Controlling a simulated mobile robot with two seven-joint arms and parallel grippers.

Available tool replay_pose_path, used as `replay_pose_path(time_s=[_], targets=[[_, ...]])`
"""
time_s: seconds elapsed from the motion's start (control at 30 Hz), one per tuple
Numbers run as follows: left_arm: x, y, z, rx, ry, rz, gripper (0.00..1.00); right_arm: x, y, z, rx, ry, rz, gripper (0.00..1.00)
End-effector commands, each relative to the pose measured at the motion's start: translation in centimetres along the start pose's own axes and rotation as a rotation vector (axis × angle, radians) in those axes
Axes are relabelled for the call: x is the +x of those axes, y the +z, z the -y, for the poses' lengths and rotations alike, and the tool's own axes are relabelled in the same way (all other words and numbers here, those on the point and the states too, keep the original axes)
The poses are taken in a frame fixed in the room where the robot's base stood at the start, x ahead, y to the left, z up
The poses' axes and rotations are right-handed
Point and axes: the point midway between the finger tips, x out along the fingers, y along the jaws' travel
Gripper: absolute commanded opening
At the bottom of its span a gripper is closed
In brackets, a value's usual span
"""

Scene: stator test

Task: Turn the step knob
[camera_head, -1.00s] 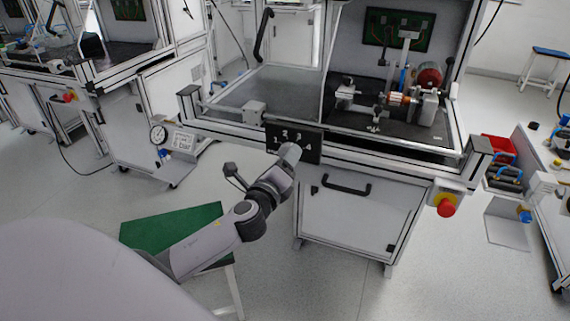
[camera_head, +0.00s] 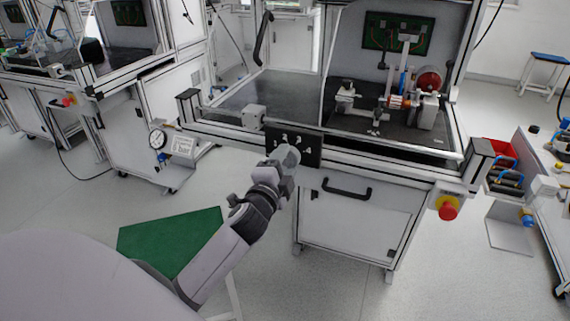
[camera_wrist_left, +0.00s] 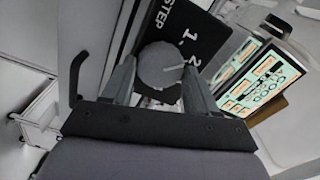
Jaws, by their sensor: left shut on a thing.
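The step knob (camera_wrist_left: 158,65) is a round grey disc on a black panel (camera_wrist_left: 190,28) marked STEP, with the numbers 1 and 2 showing in the left wrist view. A light line on the knob's face points toward the 2. My left gripper (camera_wrist_left: 155,84) is shut on the knob, with one finger on each side of it. In the head view the black panel (camera_head: 307,149) is on the front of the test bench, and my left gripper (camera_head: 286,157) is against its lower left part, hiding the knob. My right gripper is out of view.
A red emergency stop button (camera_head: 447,211) is on the bench's right front. A black door handle (camera_head: 346,189) is below the panel. A green-topped stool (camera_head: 170,243) stands beside my left arm. A lit screen (camera_wrist_left: 262,75) lies right of the panel in the wrist view.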

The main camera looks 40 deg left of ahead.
Motion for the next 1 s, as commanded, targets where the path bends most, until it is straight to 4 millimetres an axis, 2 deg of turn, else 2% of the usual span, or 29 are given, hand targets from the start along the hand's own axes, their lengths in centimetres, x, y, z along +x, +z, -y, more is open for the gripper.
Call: replay_pose_path(time_s=[0.2, 0.5, 1.0], targets=[[-0.01, 0.07, 0.05, -0.188, 0.001, 0.004, 0.28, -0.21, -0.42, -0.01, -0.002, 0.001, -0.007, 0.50], [-0.01, 0.08, 0.04, -0.365, 0.001, 0.003, 0.28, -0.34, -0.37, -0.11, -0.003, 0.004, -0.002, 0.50], [0.00, 0.11, 0.01, -0.447, 0.001, 0.003, 0.28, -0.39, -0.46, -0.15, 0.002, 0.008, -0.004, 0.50]])
